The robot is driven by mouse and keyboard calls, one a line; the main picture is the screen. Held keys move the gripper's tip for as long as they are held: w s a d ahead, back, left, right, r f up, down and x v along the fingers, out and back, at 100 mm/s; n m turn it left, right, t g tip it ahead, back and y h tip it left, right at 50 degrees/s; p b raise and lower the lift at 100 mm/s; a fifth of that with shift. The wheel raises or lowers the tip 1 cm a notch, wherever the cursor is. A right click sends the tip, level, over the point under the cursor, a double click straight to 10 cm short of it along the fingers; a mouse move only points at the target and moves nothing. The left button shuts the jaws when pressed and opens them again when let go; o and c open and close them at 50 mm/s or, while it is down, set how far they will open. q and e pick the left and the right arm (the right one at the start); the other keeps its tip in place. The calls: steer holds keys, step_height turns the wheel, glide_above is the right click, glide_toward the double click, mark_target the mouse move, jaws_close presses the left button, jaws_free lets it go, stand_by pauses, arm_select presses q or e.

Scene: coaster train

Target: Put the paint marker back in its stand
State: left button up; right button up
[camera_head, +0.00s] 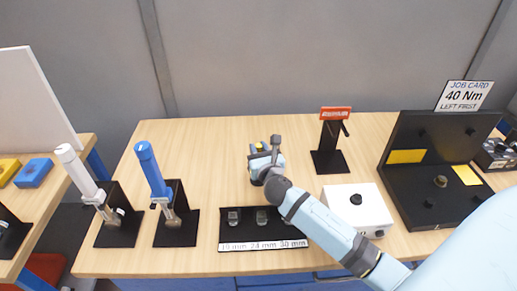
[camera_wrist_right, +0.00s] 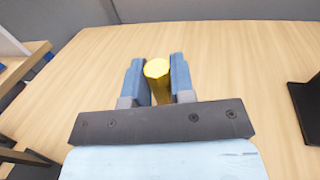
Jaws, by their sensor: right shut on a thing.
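My right gripper (camera_head: 265,158) is over the middle of the wooden table, left of a black stand. In the right wrist view, my right gripper (camera_wrist_right: 158,80) has its two blue-grey fingers on either side of a yellow paint marker (camera_wrist_right: 157,70) and is shut on it. The marker's faceted yellow end faces the camera, and its lower part is hidden between the fingers. A little yellow of the marker (camera_head: 259,147) shows in the head view. The black stand (camera_head: 330,161) has a red label and dark prongs; whether it is the marker's stand I cannot tell. My left gripper is not in view.
A socket rack (camera_head: 265,243) lies in front, beneath my arm. A white box (camera_head: 345,205) with a black knob is right of it. Two torque wrenches, white (camera_head: 80,175) and blue (camera_head: 152,170), stand at left. A black job-card fixture (camera_head: 405,185) stands at right. The back left table is clear.

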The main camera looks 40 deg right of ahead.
steer(key=shift+f, duration=0.25)
stand_by(0.6)
steer(key=o, duration=0.9)
steer(key=b+v, duration=0.1)
steer(key=v, duration=1.3)
steer(key=shift+w+r, duration=0.1)
